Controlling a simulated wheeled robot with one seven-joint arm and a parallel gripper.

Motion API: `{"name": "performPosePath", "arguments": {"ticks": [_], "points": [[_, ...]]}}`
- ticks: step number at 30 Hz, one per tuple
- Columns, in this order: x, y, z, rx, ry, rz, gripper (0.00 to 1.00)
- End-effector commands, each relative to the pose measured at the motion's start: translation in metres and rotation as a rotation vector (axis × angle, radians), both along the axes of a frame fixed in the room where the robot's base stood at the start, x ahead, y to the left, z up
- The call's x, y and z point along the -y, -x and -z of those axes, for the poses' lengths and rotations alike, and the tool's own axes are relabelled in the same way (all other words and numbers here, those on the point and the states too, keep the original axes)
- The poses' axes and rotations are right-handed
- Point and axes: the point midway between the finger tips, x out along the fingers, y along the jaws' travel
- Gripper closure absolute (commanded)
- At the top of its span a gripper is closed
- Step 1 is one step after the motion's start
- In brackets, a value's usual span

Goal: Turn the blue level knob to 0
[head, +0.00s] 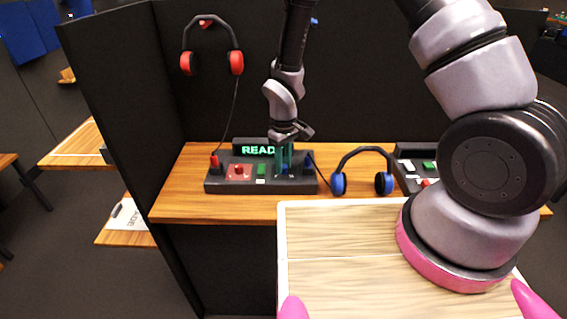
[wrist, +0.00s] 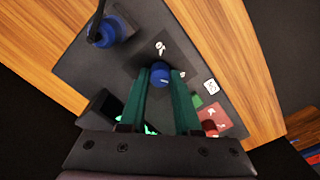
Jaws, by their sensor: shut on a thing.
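The blue level knob (wrist: 160,75) sits between the fingertips of my gripper (wrist: 160,78) in the wrist view. The two dark green fingers are closed on its sides, and a light pointer mark shows on its face. White marks are printed on the dark plate around the knob, too blurred to read surely. The knob (head: 284,170) is mostly hidden there by the fingers.
A display reading "READ", partly covered, stands at the panel's back (head: 252,150). A red plate (head: 238,172) and green button (head: 261,169) lie left of my gripper. Blue headphones (head: 338,184) rest to the right; red headphones (head: 236,62) hang on the divider. A second panel (head: 405,160) stands farther right.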

Motion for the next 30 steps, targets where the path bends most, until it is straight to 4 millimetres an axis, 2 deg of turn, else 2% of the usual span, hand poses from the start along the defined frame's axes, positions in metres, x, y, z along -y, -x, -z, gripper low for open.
{"name": "performPosePath", "arguments": {"ticks": [12, 27, 28, 30], "points": [[-0.0005, -0.0010, -0.0005, 0.002, -0.002, -0.167, 1.00], [-0.0007, -0.0009, -0.0005, 0.003, -0.001, -0.187, 1.00], [-0.0007, -0.0009, -0.0005, 0.003, -0.001, -0.186, 0.65], [-0.0005, -0.0007, -0.0005, 0.002, -0.001, -0.186, 0.39]]}}
